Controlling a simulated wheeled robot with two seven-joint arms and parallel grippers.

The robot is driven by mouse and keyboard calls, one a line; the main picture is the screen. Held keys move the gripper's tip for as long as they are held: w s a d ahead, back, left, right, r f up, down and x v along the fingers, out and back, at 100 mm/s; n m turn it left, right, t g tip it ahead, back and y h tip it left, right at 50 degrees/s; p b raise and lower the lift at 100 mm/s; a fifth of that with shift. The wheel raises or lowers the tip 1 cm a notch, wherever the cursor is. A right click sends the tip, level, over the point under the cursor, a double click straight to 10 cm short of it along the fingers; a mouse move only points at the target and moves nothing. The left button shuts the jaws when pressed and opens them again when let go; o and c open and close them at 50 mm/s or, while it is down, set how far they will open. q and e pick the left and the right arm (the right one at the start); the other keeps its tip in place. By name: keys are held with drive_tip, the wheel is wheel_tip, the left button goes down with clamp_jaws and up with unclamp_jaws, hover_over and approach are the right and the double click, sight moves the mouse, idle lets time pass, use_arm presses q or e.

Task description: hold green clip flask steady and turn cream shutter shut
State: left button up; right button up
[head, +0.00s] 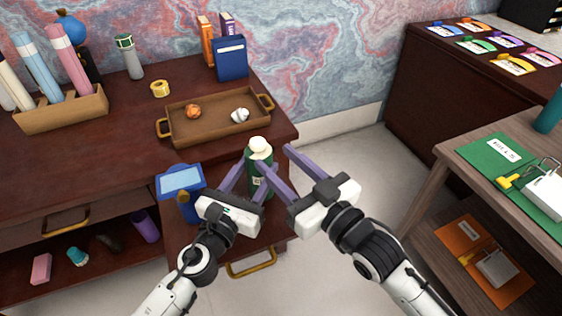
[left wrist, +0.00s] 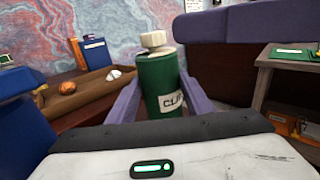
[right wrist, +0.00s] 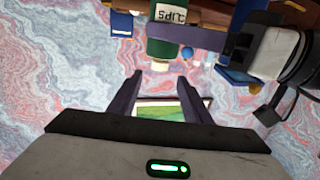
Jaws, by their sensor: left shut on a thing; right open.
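The green flask (head: 259,182) stands upright near the front right of the desk, topped by a cream shutter cap (head: 259,147). In the left wrist view the flask (left wrist: 157,80) shows part of a "CLIP" label, with the cream cap (left wrist: 155,41) above. My left gripper (head: 254,176) is shut on the flask body, one purple finger on each side. My right gripper (head: 271,157) is open and empty, close beside the flask's upper part. In the right wrist view the flask (right wrist: 162,45) appears upside down, its cap outside my right fingers (right wrist: 158,82).
A blue container (head: 181,182) stands left of the flask. A brown tray (head: 185,135) with two small objects lies behind. A wooden side table (head: 455,180) is at right, across open floor.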

use_arm(q)
drive_tip(key=o, duration=1.2)
